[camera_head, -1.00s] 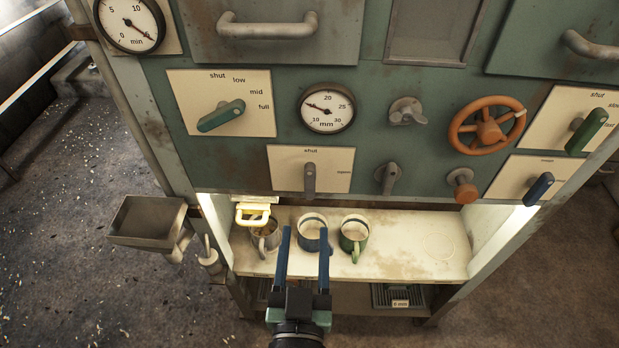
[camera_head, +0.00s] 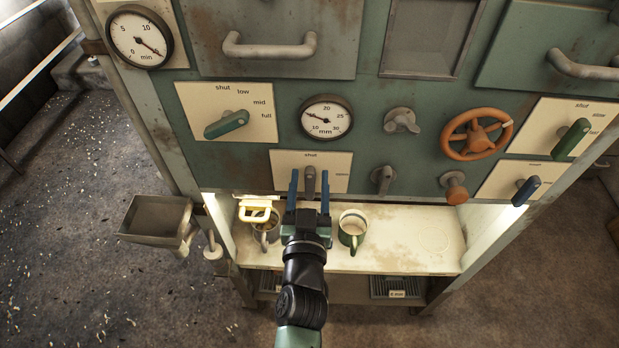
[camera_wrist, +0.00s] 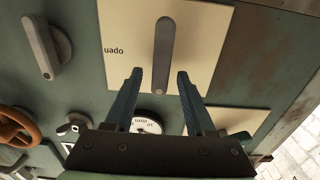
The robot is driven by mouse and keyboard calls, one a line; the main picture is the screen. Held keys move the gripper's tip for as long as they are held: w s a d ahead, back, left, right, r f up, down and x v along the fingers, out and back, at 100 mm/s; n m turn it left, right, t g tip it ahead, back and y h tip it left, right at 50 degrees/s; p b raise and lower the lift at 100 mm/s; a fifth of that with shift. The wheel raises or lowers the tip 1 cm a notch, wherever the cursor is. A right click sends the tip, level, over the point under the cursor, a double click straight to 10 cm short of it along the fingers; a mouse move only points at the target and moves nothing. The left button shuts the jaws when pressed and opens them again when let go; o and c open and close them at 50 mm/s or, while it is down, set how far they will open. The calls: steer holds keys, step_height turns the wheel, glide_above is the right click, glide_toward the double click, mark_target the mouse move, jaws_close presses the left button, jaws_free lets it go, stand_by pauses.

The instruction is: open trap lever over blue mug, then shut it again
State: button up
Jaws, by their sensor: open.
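The trap lever (camera_head: 310,183) is a grey handle on a cream plate (camera_head: 338,160) marked shut and open. It stands upright, in line with the shut mark. My gripper (camera_head: 310,172) is open, with one blue finger on each side of the lever as seen in the head view. In the wrist view the lever (camera_wrist: 163,55) shows upside down, between the lines of the two fingers (camera_wrist: 160,73), with a gap on both sides. I cannot tell how deep the fingers reach. The blue mug on the shelf below is hidden behind my gripper.
A grey mug (camera_head: 265,230) and a green mug (camera_head: 352,228) stand on the lit shelf (camera_head: 400,245).

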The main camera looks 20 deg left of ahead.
jaws_close()
